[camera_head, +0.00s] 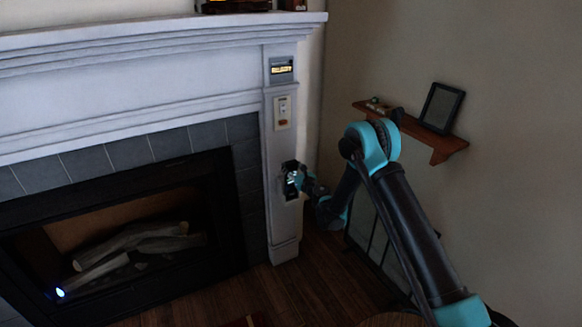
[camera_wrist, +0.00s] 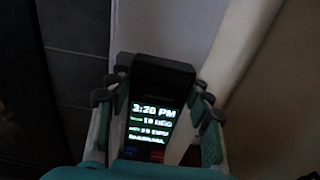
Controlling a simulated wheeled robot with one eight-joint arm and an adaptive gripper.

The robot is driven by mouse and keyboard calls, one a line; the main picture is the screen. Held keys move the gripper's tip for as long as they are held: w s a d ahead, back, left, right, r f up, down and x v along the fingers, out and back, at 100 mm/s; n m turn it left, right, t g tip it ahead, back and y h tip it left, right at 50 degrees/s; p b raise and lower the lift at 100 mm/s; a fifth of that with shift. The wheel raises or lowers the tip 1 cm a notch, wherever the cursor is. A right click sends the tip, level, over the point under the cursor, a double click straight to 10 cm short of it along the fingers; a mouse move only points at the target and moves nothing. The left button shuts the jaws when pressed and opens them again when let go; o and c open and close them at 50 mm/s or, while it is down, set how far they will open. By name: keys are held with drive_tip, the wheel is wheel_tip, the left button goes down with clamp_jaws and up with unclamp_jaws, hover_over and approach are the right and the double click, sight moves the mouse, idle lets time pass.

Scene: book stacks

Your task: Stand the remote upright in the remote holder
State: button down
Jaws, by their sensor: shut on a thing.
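The remote (camera_wrist: 152,118) is a dark handset with a lit screen reading 3:20 PM and a red and a blue button below it. In the wrist view it lies between the two fingers of my gripper (camera_wrist: 157,100), which is shut on it. In the head view my gripper (camera_head: 300,180) is at the white fireplace pillar, against a small dark piece (camera_head: 290,188) with a lit patch. I cannot tell there where remote ends and holder begins. A dark block (camera_wrist: 165,67) caps the remote's far end in the wrist view; whether it is the holder is unclear.
The fireplace opening with logs (camera_head: 120,250) is left. A wooden shelf (camera_head: 445,147) with a picture frame (camera_head: 440,107) is on the right wall.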

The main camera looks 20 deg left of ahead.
drive_tip(key=shift+f, duration=0.55)
drive_tip(key=c, duration=0.6)
unclamp_jaws()
drive_tip(key=shift+r, duration=0.1)
